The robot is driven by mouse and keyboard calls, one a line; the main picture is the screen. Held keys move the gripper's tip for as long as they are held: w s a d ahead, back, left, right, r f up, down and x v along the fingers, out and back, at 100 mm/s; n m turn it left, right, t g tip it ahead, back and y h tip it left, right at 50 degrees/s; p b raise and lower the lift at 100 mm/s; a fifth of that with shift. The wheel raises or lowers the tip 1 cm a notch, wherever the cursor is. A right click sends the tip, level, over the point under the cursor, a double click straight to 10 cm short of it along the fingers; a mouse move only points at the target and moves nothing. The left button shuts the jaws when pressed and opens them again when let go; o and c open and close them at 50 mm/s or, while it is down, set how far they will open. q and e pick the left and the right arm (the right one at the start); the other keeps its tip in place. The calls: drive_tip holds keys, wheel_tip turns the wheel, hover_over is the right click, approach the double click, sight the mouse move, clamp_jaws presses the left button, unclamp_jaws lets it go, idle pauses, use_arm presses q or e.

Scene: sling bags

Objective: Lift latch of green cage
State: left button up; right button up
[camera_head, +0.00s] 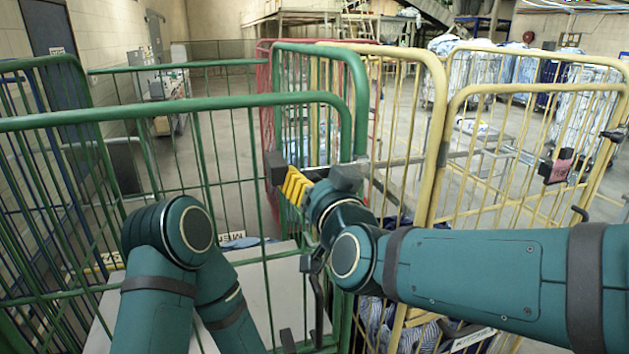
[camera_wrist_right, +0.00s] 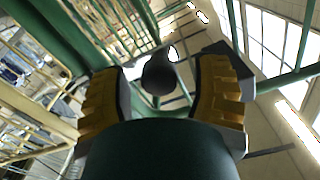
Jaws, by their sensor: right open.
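The green cage (camera_head: 200,103) stands in front of me, its barred gate crossing the left half of the head view. My right gripper (camera_head: 299,183) is at the upper right part of this gate, beside its corner post. In the right wrist view its yellow-padded fingers (camera_wrist_right: 166,88) are spread apart. A dark rounded piece (camera_wrist_right: 160,74) shows between them; I cannot tell whether it is the latch or whether a finger touches it. A dark hanging bar (camera_head: 317,290) shows below the gripper by the green post. My left arm is bent at the left; its gripper is out of view.
A yellow cage (camera_head: 437,120) stands close on the right, with a dark latch carrying a reddish tag (camera_head: 561,166). A red cage (camera_head: 263,85) is behind the green one. Wall and dark door (camera_head: 50,45) are at the left. Open floor shows beyond the green bars.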

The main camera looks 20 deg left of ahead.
clamp_jaws()
